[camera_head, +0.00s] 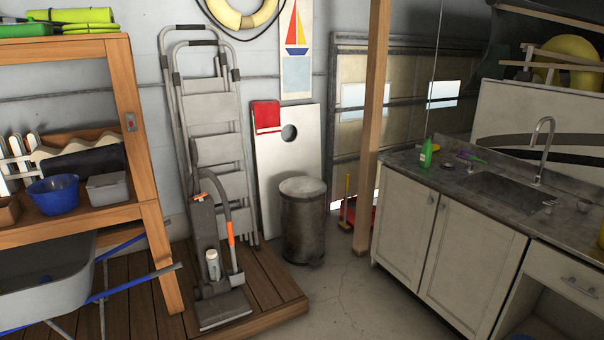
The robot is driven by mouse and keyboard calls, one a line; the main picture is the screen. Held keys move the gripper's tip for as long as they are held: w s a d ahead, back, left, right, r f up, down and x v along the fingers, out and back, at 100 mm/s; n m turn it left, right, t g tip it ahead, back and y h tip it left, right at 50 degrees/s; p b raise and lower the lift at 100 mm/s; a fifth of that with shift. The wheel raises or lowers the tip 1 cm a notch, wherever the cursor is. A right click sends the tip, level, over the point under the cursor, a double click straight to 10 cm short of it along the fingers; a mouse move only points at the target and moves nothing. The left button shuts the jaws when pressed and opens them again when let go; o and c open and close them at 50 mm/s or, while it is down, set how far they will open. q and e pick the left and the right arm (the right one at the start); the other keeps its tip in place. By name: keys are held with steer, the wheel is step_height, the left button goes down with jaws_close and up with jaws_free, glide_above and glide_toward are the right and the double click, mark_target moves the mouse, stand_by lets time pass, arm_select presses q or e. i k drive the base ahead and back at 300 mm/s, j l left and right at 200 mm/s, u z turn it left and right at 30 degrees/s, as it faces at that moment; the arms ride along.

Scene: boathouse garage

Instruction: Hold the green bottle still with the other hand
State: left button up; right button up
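A small green bottle (426,153) stands upright on the dark countertop (400,160) at the right, near the counter's left end. Neither of my grippers shows in the head view. Nothing is seen touching the bottle.
A sink (505,190) with a tall faucet (541,150) is right of the bottle, with small purple and green items (470,157) between. White cabinets (440,240) stand below. A wooden post (373,120) and a trash can (303,225) stand to the left. The concrete floor (350,300) before the cabinets is clear.

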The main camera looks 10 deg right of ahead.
mark_target(427, 149)
steer(key=i+l+z, duration=0.1)
steer(key=i+z, duration=0.15)
steer(key=i, duration=0.4)
steer(key=i+z, duration=0.25)
steer(key=i, duration=0.4)
steer(key=i+j+z, duration=0.25)
steer(key=i, duration=0.35)
steer(key=i+l+z, duration=0.15)
steer(key=i, duration=0.7)
steer(key=i+l+z, duration=0.2)
steer(key=i, duration=0.65)
steer(key=j, duration=0.1)
